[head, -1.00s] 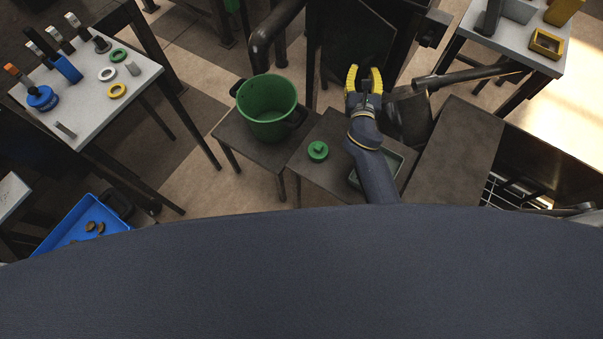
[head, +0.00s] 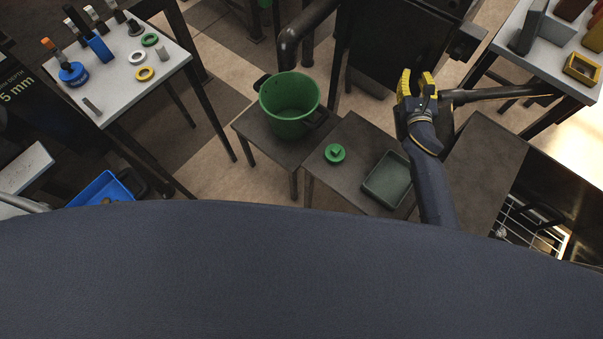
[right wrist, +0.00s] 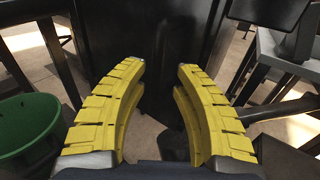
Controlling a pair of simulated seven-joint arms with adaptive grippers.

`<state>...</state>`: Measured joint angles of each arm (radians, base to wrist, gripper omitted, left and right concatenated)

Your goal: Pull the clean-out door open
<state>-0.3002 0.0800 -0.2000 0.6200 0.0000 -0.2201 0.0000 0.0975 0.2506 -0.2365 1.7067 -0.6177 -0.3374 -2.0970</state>
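The dark body of the press (head: 395,45) stands at the top of the head view, beyond my right gripper. Its dark front panel (right wrist: 150,35) fills the upper middle of the right wrist view; I cannot tell the clean-out door's edges or handle from it. My right gripper (head: 417,80) has yellow ridged fingers and is in front of the press, just left of a dark bar. In the right wrist view the fingers (right wrist: 161,68) are apart with nothing between them. My left gripper is not in view.
A green pot (head: 290,104) stands on a low dark table left of the gripper. A green lid (head: 335,153) and grey-green tray (head: 370,190) are nearer. The dark bar (head: 490,94) runs right. Light tables with parts flank both sides.

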